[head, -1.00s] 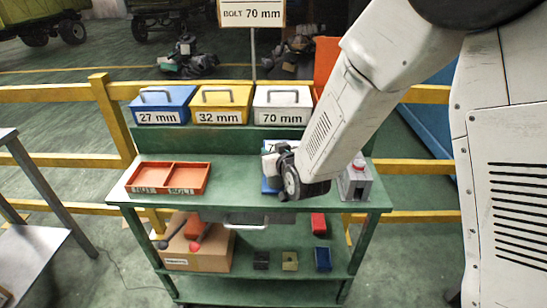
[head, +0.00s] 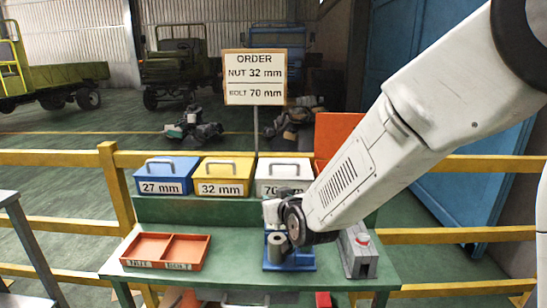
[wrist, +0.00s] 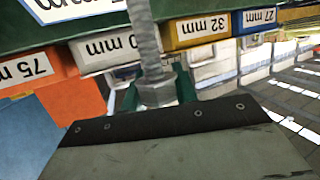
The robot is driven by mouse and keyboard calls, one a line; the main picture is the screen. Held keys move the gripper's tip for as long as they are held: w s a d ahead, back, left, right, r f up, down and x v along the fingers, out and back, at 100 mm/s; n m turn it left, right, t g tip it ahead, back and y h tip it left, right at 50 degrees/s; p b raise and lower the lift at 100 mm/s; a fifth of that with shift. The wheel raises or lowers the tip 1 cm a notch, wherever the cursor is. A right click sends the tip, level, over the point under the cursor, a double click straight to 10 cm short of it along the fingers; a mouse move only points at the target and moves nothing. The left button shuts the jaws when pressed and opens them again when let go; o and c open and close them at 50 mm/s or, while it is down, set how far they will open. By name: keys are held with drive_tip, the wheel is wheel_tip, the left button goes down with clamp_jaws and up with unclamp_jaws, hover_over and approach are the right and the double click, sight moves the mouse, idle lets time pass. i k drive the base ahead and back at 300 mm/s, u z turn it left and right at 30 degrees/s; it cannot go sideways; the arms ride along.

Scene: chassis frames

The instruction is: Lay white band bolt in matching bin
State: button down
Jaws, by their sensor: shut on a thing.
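The closed bins at the back are blue 27 mm (head: 170,171), yellow 32 mm (head: 222,170) and white 70 mm (head: 268,170). The orange tray (head: 209,246) at the left has compartments labelled NUT and BOLT.
A sign (head: 254,78) reads order, nut 32 mm, bolt 70 mm. An orange bin (head: 338,135) stands right of the white one; its 75 mm label shows in the wrist view. A grey box with a red button (head: 360,250) is at the bench's right. Bench between tray and stand is clear.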

sight(333, 130)
drive_tip(key=z, duration=1.35)
drive_tip(key=k, duration=0.75)
drive_tip(key=u, duration=0.75)
drive_tip(key=i, duration=1.45)
